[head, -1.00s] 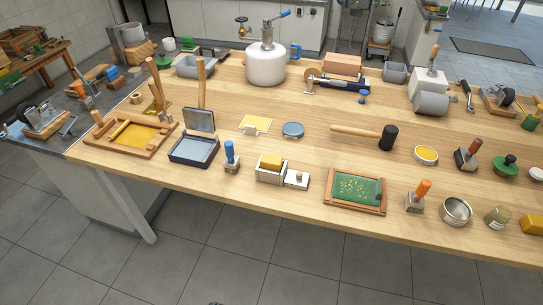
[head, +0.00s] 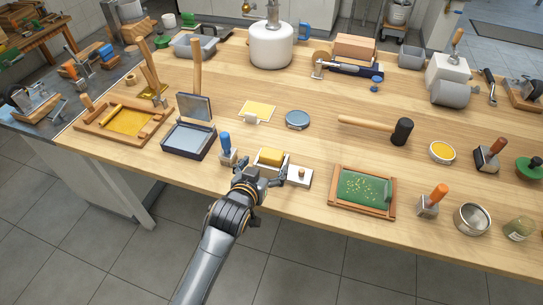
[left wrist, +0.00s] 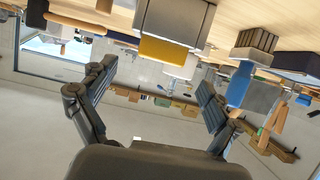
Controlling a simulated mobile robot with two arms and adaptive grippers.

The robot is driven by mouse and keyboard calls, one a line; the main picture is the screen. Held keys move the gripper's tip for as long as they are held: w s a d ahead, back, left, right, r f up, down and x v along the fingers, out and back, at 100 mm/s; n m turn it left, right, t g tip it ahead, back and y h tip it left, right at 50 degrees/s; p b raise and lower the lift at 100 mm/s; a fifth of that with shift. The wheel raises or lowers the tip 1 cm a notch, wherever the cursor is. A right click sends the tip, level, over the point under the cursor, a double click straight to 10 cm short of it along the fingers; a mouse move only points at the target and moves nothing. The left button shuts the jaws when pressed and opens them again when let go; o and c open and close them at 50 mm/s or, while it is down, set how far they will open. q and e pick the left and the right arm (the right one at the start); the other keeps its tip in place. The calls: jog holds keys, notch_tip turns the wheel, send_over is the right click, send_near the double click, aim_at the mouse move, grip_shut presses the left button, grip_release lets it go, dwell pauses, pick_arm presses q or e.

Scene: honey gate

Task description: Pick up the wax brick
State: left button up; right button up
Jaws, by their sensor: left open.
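In the left wrist view, the yellow block (left wrist: 164,51) and the grey holder (left wrist: 178,20) show upside down beyond the open fingers of the left gripper (left wrist: 155,76), with a gap between. My right gripper is not in view.
A wooden-framed green panel (head: 362,192) lies to the right. Bare table (head: 320,150) lies behind the holder.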

aim_at(270, 156)
pick_arm(q)
jog(key=shift+p+x, duration=0.4)
jog(key=shift+x, duration=3.25)
jog(key=shift+a+r, duration=0.1)
jog(key=shift+c, duration=0.4)
jog(key=c, duration=1.2)
